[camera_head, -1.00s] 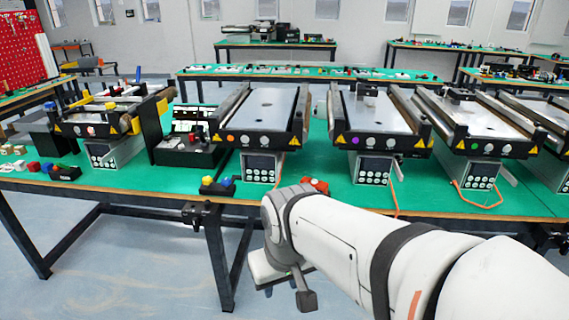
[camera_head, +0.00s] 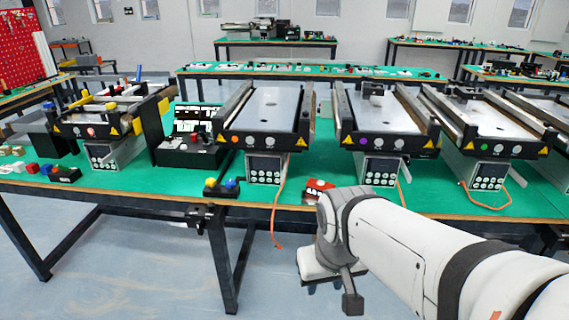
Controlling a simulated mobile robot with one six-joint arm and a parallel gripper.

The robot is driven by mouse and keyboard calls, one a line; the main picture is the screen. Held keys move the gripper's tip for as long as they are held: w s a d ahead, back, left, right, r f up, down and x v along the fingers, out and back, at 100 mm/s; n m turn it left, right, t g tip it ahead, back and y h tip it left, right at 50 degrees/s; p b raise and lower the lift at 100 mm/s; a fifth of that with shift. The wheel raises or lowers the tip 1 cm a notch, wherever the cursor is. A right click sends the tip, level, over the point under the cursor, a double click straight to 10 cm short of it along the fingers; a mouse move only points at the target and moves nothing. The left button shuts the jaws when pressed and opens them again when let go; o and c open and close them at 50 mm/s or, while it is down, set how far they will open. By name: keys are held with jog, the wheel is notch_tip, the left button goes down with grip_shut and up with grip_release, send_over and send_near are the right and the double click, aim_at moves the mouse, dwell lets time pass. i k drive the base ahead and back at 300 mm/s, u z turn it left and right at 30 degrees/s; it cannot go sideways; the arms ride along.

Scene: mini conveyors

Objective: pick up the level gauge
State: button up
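I cannot tell for sure which thing is the level gauge. A small red object (camera_head: 318,186) with a pale patch lies near the front edge of the green-topped table (camera_head: 130,187), just behind my wrist, which may hide part of it. Small dark blocks sit on the conveyor beds, one on the middle conveyor (camera_head: 373,89) and one on the conveyor to its right (camera_head: 467,92); they are too small to identify. My gripper (camera_head: 335,285) hangs low in front of the table edge, apart from the objects on the table. Its fingers are not clear enough to show whether it is open.
Several mini conveyors (camera_head: 263,110) with control boxes stand in a row on the table. A dark base with yellow and blue knobs (camera_head: 222,186) lies at the front edge. An orange cable (camera_head: 278,215) hangs over the edge.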

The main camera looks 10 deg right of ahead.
aim_at(313, 190)
jog(key=i, duration=0.95)
jog(key=z, duration=0.05)
